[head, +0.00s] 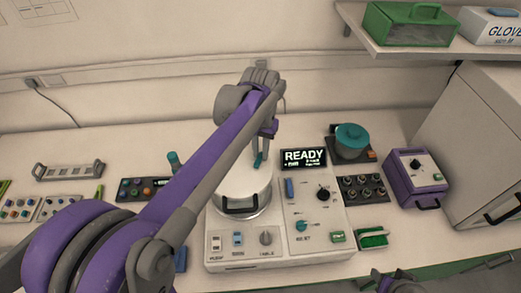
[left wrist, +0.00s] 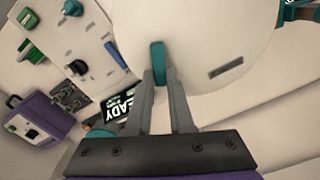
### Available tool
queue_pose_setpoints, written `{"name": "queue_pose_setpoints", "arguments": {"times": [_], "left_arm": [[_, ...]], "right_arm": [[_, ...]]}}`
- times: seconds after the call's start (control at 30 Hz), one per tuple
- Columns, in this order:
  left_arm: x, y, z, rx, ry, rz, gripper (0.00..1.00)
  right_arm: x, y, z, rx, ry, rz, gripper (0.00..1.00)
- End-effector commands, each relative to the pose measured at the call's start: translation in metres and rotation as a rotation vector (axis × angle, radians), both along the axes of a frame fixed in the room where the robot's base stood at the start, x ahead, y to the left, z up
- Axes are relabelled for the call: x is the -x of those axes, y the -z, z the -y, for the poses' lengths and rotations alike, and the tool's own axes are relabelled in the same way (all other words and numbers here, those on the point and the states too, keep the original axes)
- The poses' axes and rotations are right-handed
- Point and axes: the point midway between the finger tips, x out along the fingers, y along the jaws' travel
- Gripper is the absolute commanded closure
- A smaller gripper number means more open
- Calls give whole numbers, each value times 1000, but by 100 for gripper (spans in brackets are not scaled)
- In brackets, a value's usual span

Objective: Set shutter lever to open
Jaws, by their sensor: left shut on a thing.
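The microscope column is a white cylinder (head: 243,190) on a white console. A small teal lever (head: 258,160), which I take as the shutter lever, sits on the column's upper part. My left gripper (head: 264,146) is at this lever. In the left wrist view the teal lever (left wrist: 158,57) stands between the fingertips of my left gripper (left wrist: 160,76), which are shut on it. Any label by the lever cannot be read. My right gripper (head: 394,281) shows only partly at the bottom edge, away from the microscope; its jaws are unclear.
A display (head: 304,159) reads READY. The console panel (head: 318,242) has knobs and switches. A teal-lidded pot (head: 351,140) and a purple box (head: 415,178) stand to the right. A shelf (head: 396,45) hangs above. My left arm crosses over the bench's left part.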

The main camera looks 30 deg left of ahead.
Motion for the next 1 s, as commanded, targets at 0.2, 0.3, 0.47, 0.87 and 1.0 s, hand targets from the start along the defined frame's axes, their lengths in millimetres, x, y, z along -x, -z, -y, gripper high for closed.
{"name": "queue_pose_setpoints", "arguments": {"times": [0.2, 0.3, 0.47, 0.87, 1.0], "left_arm": [[0, 0, 0, 0, 0, 0, 50], [0, 0, 0, 0, 0, 0, 50], [0, 0, 0, 0, 0, 0, 50], [0, -60, 0, 0, 0, 0, 50], [0, -86, 0, 0, 0, 0, 50]], "right_arm": [[0, 0, 0, 0, 0, 0, 50], [0, 0, 0, 0, 0, 0, 50], [0, 0, 0, 0, 0, 0, 50], [-2, -5, 0, 0, 0, 4, 50], [-3, -8, 0, 0, 0, 6, 50]]}}
